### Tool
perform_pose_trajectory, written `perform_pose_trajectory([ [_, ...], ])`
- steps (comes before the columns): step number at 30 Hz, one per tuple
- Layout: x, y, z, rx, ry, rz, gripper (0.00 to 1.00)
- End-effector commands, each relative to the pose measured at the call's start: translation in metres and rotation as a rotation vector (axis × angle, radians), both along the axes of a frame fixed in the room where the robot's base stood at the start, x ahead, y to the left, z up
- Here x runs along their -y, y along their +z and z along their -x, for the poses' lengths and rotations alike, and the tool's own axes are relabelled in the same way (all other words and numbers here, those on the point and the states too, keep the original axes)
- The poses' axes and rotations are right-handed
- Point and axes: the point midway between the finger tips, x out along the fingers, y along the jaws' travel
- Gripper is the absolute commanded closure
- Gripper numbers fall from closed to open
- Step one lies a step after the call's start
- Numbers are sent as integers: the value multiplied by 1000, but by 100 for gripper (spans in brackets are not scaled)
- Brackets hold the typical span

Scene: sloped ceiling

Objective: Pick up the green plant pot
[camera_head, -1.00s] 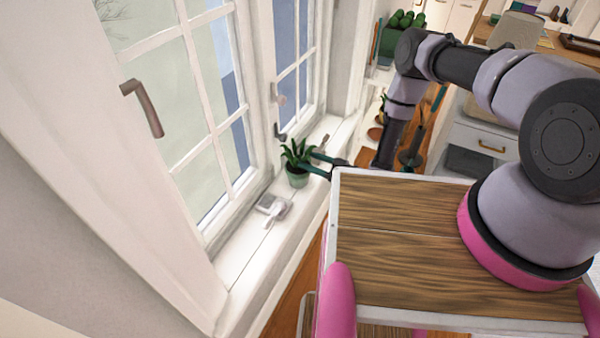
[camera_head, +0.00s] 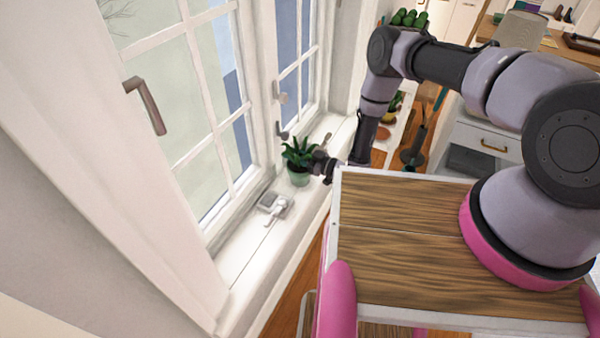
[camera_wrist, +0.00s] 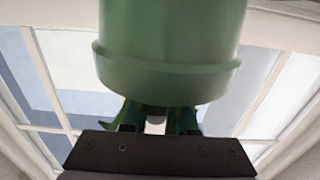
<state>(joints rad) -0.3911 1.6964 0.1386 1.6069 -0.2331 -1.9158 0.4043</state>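The green plant pot (camera_head: 299,178), with spiky dark green leaves, stands upright on the window sill in the head view. My gripper (camera_head: 322,166) is right beside it on its right, at about the height of its rim and leaves. In the wrist view the pot (camera_wrist: 172,60) fills the upper middle, close to the camera, with leaves below its wide band. My gripper (camera_wrist: 158,122) shows there at the bottom centre, its fingers running behind the pot's edge. The fingertips are hidden, so I cannot tell whether they touch or grip the pot.
A small pale grey object (camera_head: 274,206) lies on the white sill (camera_head: 245,245) nearer the camera. The window (camera_head: 190,90) with its handle (camera_head: 146,105) rises to the left. A shelf with items (camera_head: 400,120) stands beyond my arm.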

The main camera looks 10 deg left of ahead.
Motion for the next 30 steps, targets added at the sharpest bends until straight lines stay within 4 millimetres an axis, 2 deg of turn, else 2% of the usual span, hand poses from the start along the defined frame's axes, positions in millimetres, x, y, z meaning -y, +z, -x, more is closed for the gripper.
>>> perform_pose_trajectory([
  [2, 0, 0, 0, 0, 0, 0, 100],
  [30, 0, 0, 0, 0, 0, 0, 100],
])
